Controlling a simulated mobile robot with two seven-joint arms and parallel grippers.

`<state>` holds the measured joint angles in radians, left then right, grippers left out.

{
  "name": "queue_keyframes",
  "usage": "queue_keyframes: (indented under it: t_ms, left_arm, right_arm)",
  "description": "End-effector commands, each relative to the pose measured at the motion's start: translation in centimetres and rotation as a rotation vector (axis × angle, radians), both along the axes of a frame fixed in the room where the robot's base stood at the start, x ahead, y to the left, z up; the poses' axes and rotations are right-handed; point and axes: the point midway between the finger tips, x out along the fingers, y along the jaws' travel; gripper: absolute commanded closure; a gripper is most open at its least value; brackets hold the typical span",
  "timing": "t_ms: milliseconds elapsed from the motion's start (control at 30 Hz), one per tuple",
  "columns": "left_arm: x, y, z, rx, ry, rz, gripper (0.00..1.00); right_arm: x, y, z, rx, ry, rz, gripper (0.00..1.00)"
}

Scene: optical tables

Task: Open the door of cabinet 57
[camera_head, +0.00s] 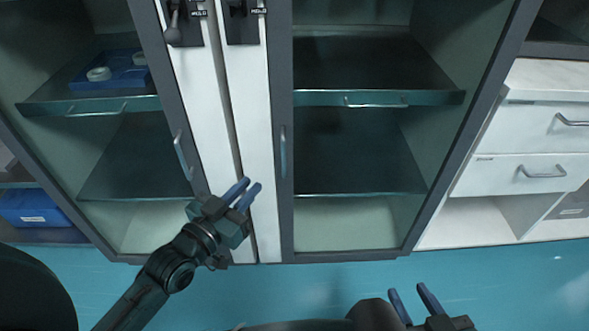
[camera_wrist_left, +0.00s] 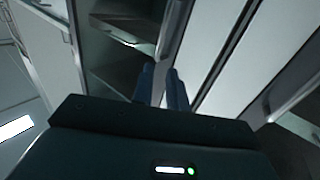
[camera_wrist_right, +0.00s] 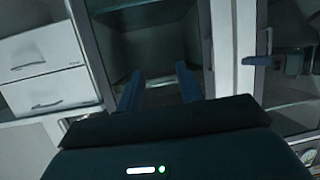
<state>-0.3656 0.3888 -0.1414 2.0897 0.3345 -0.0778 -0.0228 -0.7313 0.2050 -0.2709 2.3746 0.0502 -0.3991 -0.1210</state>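Two tall glass-fronted cabinets stand side by side, and both doors look shut. The left door has a vertical handle (camera_head: 183,156) on its dark frame. The right door has another handle (camera_head: 283,152) on its frame. No number 57 is readable on either. My left gripper (camera_head: 252,184) is in front of the white strip between the doors, below and between the two handles. Its fingers are a little apart with nothing visibly between them, as the left wrist view (camera_wrist_left: 160,72) shows. My right gripper (camera_head: 407,289) is low at the bottom edge, open and empty, facing the cabinet fronts.
Dark latch units (camera_head: 241,22) with small labels sit at the top of the white strip (camera_head: 255,130). A blue tray (camera_head: 112,76) lies on a shelf inside the left cabinet. White drawers (camera_head: 530,175) stand at the right. The blue floor (camera_head: 300,285) before the cabinets looks clear.

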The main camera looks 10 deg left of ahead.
Motion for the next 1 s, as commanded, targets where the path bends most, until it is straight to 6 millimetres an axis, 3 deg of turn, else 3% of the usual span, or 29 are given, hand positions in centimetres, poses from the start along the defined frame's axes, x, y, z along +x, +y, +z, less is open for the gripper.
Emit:
queue_keyframes:
  t_ms: [33,267,700,1000]
  left_arm:
    - [0.0,0.0,-1.2,0.001,-0.001,0.000,0.85]
    - [1.0,-0.2,-1.3,0.000,-0.003,0.001,0.85]
    - [9.1,-2.9,-1.3,0.000,-0.004,0.001,0.85]
    - [12.3,-3.9,-1.3,0.000,-0.001,0.000,0.85]
  right_arm:
    - [0.0,0.1,-1.0,-0.010,-0.007,0.009,0.64]
    - [0.2,0.2,-0.9,-0.028,-0.023,0.017,0.64]
    - [0.8,0.4,-1.1,-0.022,-0.136,0.019,0.64]
    - [1.1,0.6,-0.9,-0.019,-0.193,0.024,0.64]
